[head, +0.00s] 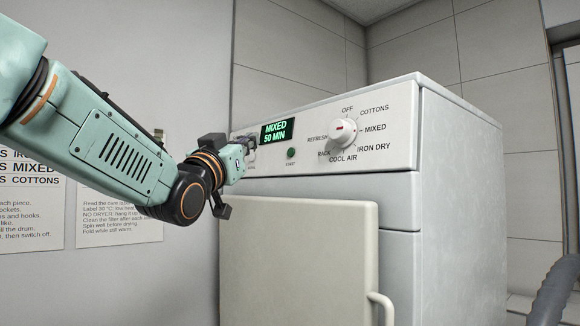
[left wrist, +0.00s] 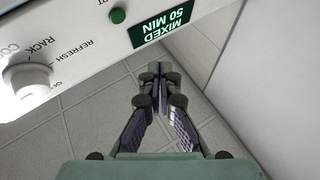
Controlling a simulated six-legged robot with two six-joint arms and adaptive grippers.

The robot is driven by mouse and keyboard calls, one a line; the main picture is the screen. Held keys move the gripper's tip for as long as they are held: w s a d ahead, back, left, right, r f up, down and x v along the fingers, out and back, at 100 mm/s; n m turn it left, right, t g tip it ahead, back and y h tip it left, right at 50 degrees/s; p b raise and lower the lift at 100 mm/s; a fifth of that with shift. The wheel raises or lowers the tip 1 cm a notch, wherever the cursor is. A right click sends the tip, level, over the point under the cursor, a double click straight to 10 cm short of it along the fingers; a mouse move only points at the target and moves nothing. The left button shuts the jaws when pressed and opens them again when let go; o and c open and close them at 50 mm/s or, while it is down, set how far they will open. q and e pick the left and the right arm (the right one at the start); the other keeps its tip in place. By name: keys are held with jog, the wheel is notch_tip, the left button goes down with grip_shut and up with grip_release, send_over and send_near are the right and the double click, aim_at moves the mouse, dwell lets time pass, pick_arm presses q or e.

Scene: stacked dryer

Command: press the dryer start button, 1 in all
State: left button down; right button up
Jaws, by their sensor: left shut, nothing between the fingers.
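The white dryer (head: 440,130) has a control panel with a small round green start button (head: 291,153), labelled START, below the lit display (head: 277,131) reading MIXED 50 MIN. In the left wrist view the green button (left wrist: 117,15) shows at the top, beside the upside-down display (left wrist: 165,18). My left gripper (head: 249,143) is at the panel's left end, left of the display and button. In the left wrist view its fingers (left wrist: 155,78) are together and empty, apart from the button. Whether they touch the panel cannot be told. My right gripper is not in view.
A white program knob (head: 343,131), pointing toward MIXED, sits right of the button; it also shows in the left wrist view (left wrist: 28,80). The light door (head: 300,255) below the panel has a handle (head: 381,306). Instruction sheets (head: 120,215) hang on the left wall.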

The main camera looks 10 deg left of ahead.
aim_at(291, 153)
pick_arm(q)
jog(key=w+d+b, duration=0.1)
jog(key=w+d, duration=0.3)
jog(key=shift+w+f, duration=0.35)
jog(key=shift+f, duration=0.1)
dwell(0.7)
jog(key=shift+w+d+f, duration=0.1)
jog(key=shift+w+d, duration=0.1)
jog(key=shift+w, duration=0.05)
jog(key=shift+s+a, duration=0.15)
jog(key=shift+s, duration=0.05)
jog(key=shift+w, duration=0.2)
dwell(0.3)
